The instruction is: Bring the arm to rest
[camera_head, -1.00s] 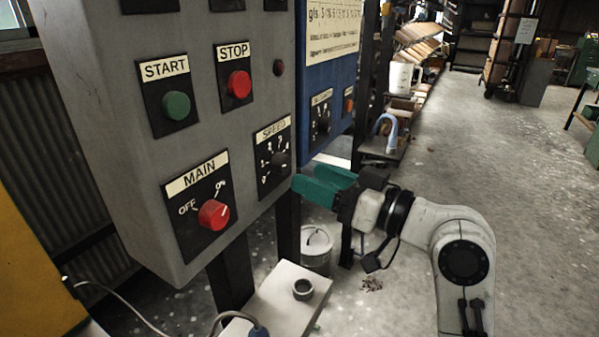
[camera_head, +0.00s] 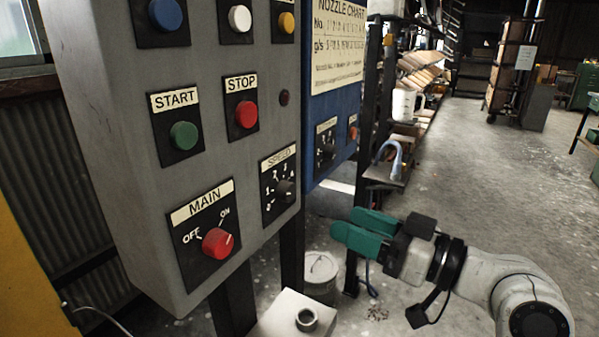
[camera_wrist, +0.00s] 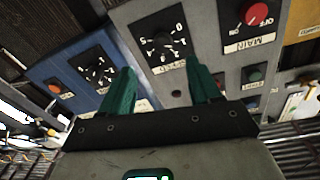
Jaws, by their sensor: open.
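My gripper (camera_head: 362,230) has green fingers and is to the right of the grey control box (camera_head: 160,240), apart from it, with nothing between the fingers. In the wrist view my gripper (camera_wrist: 160,85) shows two spread fingers pointing at the panels. The box carries a red MAIN knob (camera_head: 217,243) with OFF and ON marks, its pointer toward ON. It also has a black SPEED dial (camera_head: 284,188), a green START button (camera_head: 183,136) and a red STOP button (camera_head: 246,114). The SPEED dial also shows in the wrist view (camera_wrist: 160,45).
A blue panel (camera_head: 332,95) with a nozzle chart stands behind the box. A pale box with a round fitting (camera_head: 306,319) is below my gripper. A lidded can (camera_head: 321,271) stands on the floor nearby. Open concrete floor (camera_head: 460,190) lies to the right.

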